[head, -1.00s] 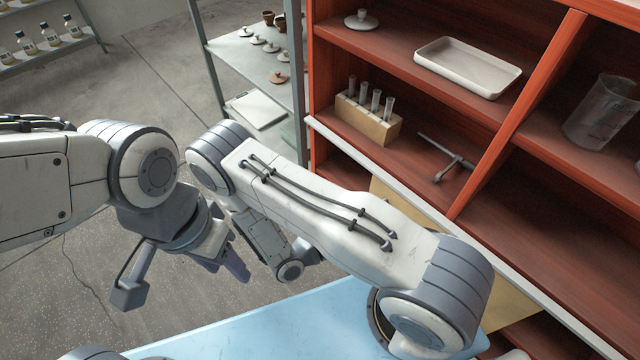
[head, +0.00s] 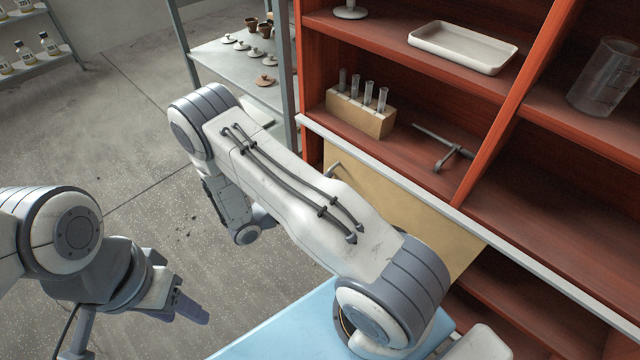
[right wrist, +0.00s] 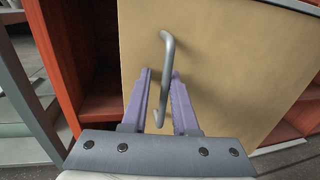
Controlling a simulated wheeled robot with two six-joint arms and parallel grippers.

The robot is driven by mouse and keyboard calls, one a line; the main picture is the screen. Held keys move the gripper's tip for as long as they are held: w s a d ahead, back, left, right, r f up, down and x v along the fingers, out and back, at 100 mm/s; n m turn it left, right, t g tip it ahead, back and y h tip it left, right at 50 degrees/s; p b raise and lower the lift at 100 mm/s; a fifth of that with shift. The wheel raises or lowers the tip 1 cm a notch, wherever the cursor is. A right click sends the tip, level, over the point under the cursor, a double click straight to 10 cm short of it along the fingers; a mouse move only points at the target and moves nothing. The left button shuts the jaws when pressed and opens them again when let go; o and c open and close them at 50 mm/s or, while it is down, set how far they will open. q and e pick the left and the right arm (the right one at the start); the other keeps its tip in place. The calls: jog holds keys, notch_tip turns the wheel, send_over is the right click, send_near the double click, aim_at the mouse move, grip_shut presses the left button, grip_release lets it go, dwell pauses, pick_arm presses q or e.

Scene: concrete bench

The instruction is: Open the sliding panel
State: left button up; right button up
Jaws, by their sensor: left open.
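The tan sliding panel (head: 400,212) sits under a white rail across the lower part of the red cabinet; it also shows in the right wrist view (right wrist: 230,75). Its grey bar handle (head: 334,170) is near its left edge. In the right wrist view, the handle (right wrist: 165,60) lies between the purple fingers of my right gripper (right wrist: 160,74). Those fingers stand apart, the right one close to the bar; contact is unclear. In the head view my right arm hides these fingers. My left gripper (head: 190,308) is open and empty over the floor at lower left.
A narrow gap separates the panel from the cabinet's left wall (right wrist: 58,50). Right of the panel the lower compartment is open. A test-tube rack (head: 360,113) and a white tray (head: 463,48) stand on shelves above. A grey metal shelf (head: 215,60) stands left of the cabinet.

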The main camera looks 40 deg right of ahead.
jog(key=shift+a, duration=0.1)
jog(key=a, duration=1.1)
jog(key=shift+a+p, duration=0.3)
jog(key=shift+a, duration=0.1)
dwell(0.6)
dwell(0.4)
